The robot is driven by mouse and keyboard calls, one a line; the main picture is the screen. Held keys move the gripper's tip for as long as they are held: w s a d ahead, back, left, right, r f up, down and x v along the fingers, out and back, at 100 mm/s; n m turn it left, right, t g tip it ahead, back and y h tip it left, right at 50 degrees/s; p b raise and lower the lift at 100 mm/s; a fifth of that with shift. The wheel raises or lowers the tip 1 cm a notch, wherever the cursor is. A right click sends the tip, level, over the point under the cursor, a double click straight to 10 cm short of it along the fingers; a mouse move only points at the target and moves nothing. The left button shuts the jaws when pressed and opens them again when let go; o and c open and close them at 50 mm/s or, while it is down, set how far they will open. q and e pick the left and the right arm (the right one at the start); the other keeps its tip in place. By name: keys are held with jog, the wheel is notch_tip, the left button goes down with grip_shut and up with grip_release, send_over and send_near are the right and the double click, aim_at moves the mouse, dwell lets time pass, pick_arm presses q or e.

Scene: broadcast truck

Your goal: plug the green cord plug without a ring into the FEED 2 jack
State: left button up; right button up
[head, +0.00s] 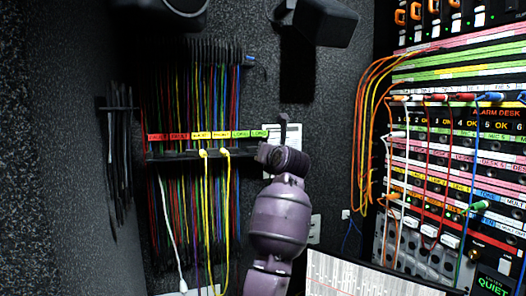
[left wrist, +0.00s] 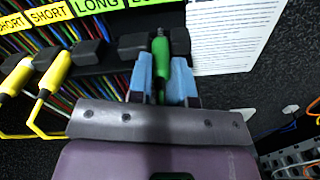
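In the left wrist view a green plug (left wrist: 161,48) stands at the dark cord rack, near the LONG labels. The light blue fingers of my left gripper (left wrist: 161,78) lie close along both sides of it, with no clear gap. I see no ring on its visible part, but its lower end is hidden. In the head view my left gripper (head: 283,155) is at the right end of the rack and hides this plug. Another green plug (head: 480,205) is at the patch panel (head: 450,150) on the right. The FEED 2 label is too small to read. My right gripper is out of view.
The cord rack (head: 190,154) holds many hanging cords and two yellow plugs (head: 204,153). White paper (left wrist: 236,40) is on the wall beside it. Orange, red and white cords cross the panel. A screen (head: 350,280) is at the bottom.

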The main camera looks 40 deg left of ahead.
pick_arm(q)
grip_shut()
jog(key=shift+r, duration=0.2)
jog(key=shift+r, duration=1.05)
jog(key=shift+d, duration=0.2)
jog(key=shift+b+v, duration=0.35)
jog(key=shift+v, duration=1)
jog(key=shift+s, duration=0.1)
